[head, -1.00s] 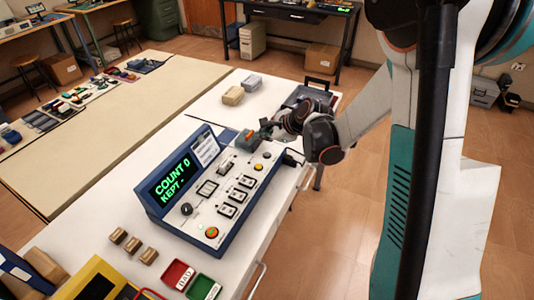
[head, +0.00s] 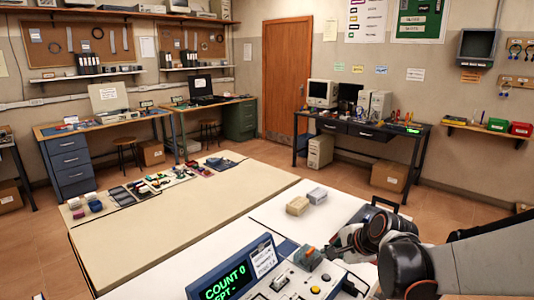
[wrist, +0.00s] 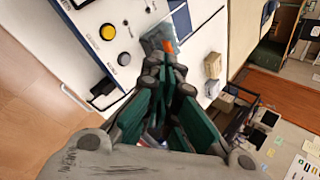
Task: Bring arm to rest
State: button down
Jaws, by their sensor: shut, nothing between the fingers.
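My gripper (head: 343,243) is shut and empty, at the lower right of the head view. It is over the white table (head: 343,207), close to the right end of the blue control panel (head: 237,258). The panel's green display reads COUNT 0. In the wrist view my shut gripper (wrist: 163,72) has green pads, and its tips point at a small grey block with an orange part (wrist: 160,40) on the panel. I cannot tell whether they touch. The same block (head: 308,257) shows beside the fingertips in the head view.
Two small boxes (head: 298,206) stand on the white table behind my gripper. A dark tray with a handle (head: 375,212) is close behind my wrist. A long beige table (head: 160,237) with small parts lies to the left. The floor at the right is open.

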jog(key=s+r+n+h, duration=0.1)
jog(key=s+r+n, duration=0.2)
jog(key=s+n, duration=0.5)
jog(key=s+d+r+n+h, duration=0.1)
jog(key=s+r+n, duration=0.3)
jog(key=s, duration=1.2)
jog(key=n+h, duration=0.1)
jog(key=n, duration=0.3)
jog(key=shift+s+d, duration=0.2)
